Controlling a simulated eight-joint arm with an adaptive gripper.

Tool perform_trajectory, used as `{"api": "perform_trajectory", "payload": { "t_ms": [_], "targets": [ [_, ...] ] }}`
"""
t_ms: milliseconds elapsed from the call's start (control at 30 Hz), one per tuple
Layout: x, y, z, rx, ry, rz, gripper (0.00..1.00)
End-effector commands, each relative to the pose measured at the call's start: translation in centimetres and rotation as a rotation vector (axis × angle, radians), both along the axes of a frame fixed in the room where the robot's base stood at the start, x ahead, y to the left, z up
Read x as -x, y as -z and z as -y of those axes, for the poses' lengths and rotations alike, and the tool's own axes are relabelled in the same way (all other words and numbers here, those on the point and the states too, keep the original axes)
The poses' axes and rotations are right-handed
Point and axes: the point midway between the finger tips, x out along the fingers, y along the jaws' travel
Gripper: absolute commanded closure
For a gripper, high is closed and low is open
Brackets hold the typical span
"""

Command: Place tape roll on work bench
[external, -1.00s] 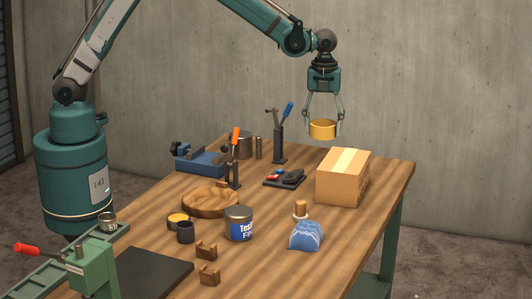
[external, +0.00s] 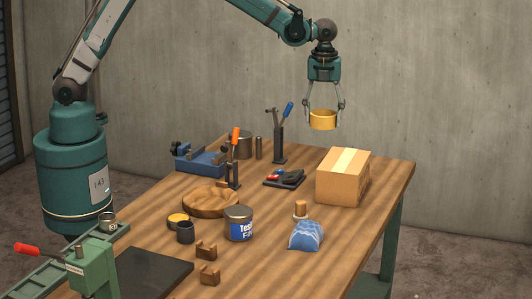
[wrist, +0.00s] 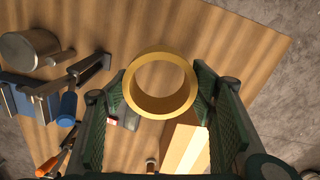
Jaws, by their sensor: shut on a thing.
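The tape roll is a yellow ring (external: 323,121). My gripper (external: 323,112) is shut on it and holds it in the air above the far end of the work bench (external: 385,172), behind the cardboard box. In the wrist view the tape roll (wrist: 135,102) sits between the two fingers, with its hole facing the camera. Bare wood of the bench (wrist: 220,45) shows around and through the ring. The ring does not touch the bench.
A cardboard box (external: 338,180) stands at the right far part of the bench. A tool stand with a blue handle (external: 279,140) and a blue vise (external: 200,162) stand further left. The right front is clear.

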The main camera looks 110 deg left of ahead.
Motion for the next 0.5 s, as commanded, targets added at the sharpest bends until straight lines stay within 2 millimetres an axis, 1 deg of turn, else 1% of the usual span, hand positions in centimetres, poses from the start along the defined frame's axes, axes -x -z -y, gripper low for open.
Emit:
{"api": "perform_trajectory", "payload": {
  "t_ms": [33,200,367,500],
  "targets": [
    [0.1,-0.9,0.0,0.0,0.0,0.0,0.57],
    [0.0,-3.9,0.0,0.0,0.0,0.0,0.57],
    [-1.1,-3.8,2.9,0.0,0.048,0.0,0.57],
    [-2.1,-3.8,5.8,0.0,0.097,0.0,0.57]
  ]
}}
